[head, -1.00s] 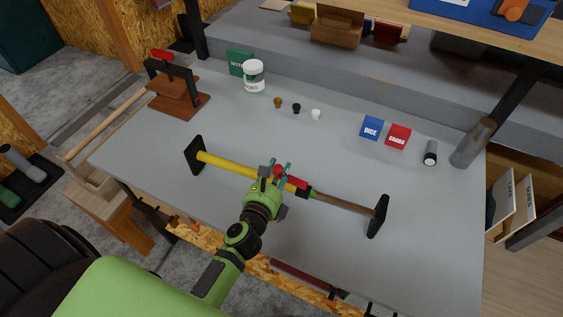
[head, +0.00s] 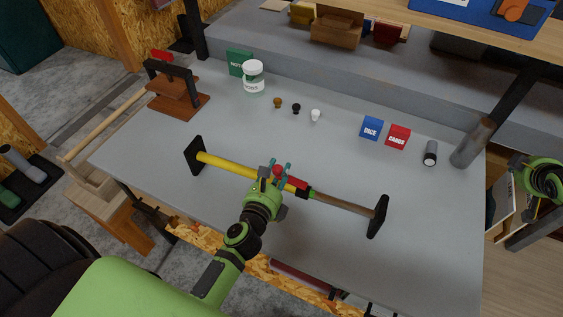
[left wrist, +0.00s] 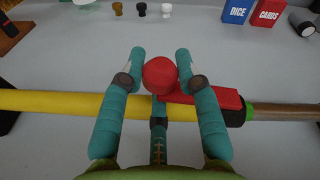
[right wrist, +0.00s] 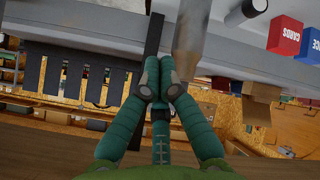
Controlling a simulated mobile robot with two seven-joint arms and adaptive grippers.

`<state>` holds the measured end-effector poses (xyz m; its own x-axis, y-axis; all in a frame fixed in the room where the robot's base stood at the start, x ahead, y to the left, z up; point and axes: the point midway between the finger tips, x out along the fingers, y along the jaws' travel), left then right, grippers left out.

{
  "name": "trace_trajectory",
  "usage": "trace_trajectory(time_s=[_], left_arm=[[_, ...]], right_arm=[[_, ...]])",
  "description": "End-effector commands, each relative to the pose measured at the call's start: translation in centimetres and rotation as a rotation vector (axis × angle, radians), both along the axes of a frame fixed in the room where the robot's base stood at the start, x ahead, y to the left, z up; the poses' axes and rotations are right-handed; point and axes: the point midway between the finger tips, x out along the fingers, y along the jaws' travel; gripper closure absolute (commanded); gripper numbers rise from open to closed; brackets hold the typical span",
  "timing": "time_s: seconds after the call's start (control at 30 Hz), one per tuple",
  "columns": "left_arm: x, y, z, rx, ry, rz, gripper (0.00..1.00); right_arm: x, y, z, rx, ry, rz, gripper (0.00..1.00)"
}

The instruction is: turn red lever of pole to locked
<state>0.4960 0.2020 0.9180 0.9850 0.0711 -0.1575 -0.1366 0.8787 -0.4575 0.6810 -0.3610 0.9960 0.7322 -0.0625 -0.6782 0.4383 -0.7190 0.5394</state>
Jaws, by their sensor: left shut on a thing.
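The pole lies across the grey bench, with a yellow tube (head: 228,167), a thinner brown rod (head: 343,204) and black end pads (head: 377,216). Its red lever (left wrist: 210,100) has a round red knob (left wrist: 160,75) and lies close along the tube, near the black collar. My left gripper (head: 273,174) is over the middle of the pole. In the left wrist view its fingers (left wrist: 160,70) are shut on the knob from both sides. My right gripper (right wrist: 162,77) is shut and empty, off the bench's right side; its arm shows at the head view's right edge.
A clamp on a wooden block (head: 178,92), a white jar (head: 253,78), several small knobs, a blue box (head: 371,127), a red box (head: 397,136) and a flashlight (head: 430,153) stand behind the pole. A grey post (head: 473,143) rises at the right. The bench in front is clear.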

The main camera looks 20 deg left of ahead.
Motion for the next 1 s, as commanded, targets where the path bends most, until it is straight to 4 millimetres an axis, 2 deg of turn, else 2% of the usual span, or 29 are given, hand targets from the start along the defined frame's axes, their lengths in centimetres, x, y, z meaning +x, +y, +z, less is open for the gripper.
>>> trace_trajectory(time_s=[0.03,0.07,0.1,0.17,0.2,0.27,0.3,0.4,0.5,0.6,0.73,0.87,1.0], left_arm=[[0.1,-0.1,0.1,-0.003,-0.004,-0.001,1.00],[0.1,-0.1,0.1,-0.003,-0.004,-0.001,1.00],[0.1,-0.1,0.1,-0.003,-0.004,-0.001,1.00],[0.1,-0.1,0.2,-0.003,-0.004,-0.001,1.00],[0.1,-0.1,0.2,-0.003,-0.004,-0.001,1.00],[0.1,-0.1,0.2,-0.003,-0.004,-0.001,1.00],[0.1,0.0,0.2,-0.003,-0.004,-0.001,1.00],[0.1,-0.1,0.2,-0.003,-0.004,-0.001,1.00],[0.1,-0.1,0.2,-0.003,-0.004,-0.001,1.00],[0.1,-0.1,0.2,-0.003,-0.004,-0.001,1.00],[0.1,-0.1,0.2,-0.003,-0.004,-0.001,1.00],[0.1,-0.1,0.2,-0.003,-0.004,-0.001,1.00],[0.1,-0.1,0.2,-0.003,-0.005,-0.002,1.00]], right_arm=[[1.1,4.8,2.2,0.014,-0.027,0.085,1.00],[1.1,7.5,2.9,0.024,-0.025,0.131,1.00],[0.8,11.2,3.2,0.044,-0.011,0.194,1.00],[-0.3,16.5,3.3,0.083,0.023,0.286,1.00],[-1.4,19.9,3.2,0.112,0.051,0.348,1.00],[-3.4,24.9,3.2,0.157,0.094,0.444,1.00],[-5.0,28.1,3.2,0.188,0.124,0.511,1.00],[-9.3,35.1,3.9,0.258,0.190,0.677,1.00],[-13.6,40.5,5.1,0.315,0.239,0.830,1.00],[-17.0,44.1,6.4,0.356,0.270,0.953,1.00],[-19.9,46.5,7.6,0.387,0.289,1.052,1.00],[-20.8,47.6,7.7,0.397,0.297,1.086,1.00],[-20.7,49.1,6.4,0.399,0.298,1.087,1.00]])
